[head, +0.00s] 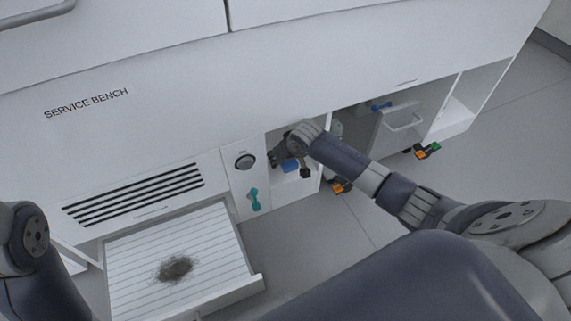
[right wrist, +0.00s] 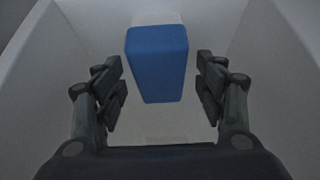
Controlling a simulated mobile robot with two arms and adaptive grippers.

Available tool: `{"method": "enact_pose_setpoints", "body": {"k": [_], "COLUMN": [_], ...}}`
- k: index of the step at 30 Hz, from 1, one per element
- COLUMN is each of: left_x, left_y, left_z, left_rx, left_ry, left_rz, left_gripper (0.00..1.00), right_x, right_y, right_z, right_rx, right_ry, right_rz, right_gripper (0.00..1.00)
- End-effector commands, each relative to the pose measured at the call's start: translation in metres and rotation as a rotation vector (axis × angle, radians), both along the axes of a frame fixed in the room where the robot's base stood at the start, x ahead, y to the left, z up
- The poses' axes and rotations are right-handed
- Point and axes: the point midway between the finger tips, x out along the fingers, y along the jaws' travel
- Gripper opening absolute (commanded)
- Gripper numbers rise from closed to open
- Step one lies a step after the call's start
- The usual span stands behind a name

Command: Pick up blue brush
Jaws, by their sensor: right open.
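The blue brush (right wrist: 157,62) shows in the right wrist view as a blue block inside a white compartment. In the head view a small part of it (head: 290,165) shows inside the open cubby of the bench. My right gripper (right wrist: 158,88) is open, with one finger pair on each side of the blue block and visible gaps to it. In the head view my right gripper (head: 290,157) reaches into the cubby, partly hidden by my arm. My left arm shows at the left edge, but its gripper is out of view.
The cubby (right wrist: 60,75) has close white side walls. An open slatted drawer (head: 130,270) with a dark dirt patch (head: 174,269) is at lower left.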

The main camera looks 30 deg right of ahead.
Motion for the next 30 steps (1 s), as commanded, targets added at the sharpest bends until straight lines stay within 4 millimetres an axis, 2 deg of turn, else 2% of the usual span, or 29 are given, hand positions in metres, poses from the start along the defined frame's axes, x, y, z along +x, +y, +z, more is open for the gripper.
{"method": "enact_pose_setpoints", "body": {"k": [1, 4, 30], "left_x": [-0.0039, -0.0071, -0.0046], "left_y": [-0.0001, -0.0005, 0.0002], "left_z": [-0.0019, 0.0012, 0.0033], "left_rx": [-0.001, 0.001, -0.002], "left_ry": [-0.016, -0.028, -0.015], "left_rz": [0.001, 0.001, -0.002], "left_gripper": [0.18, 0.18, 0.18], "right_x": [0.0026, 0.0051, 0.0055], "right_y": [0.0000, 0.0001, -0.0004], "right_z": [-0.0069, -0.0097, -0.0133], "right_rx": [0.000, 0.001, 0.000], "right_ry": [-0.001, -0.001, 0.000], "right_rz": [0.000, 0.000, 0.001], "right_gripper": [0.65, 0.65, 0.65]}}
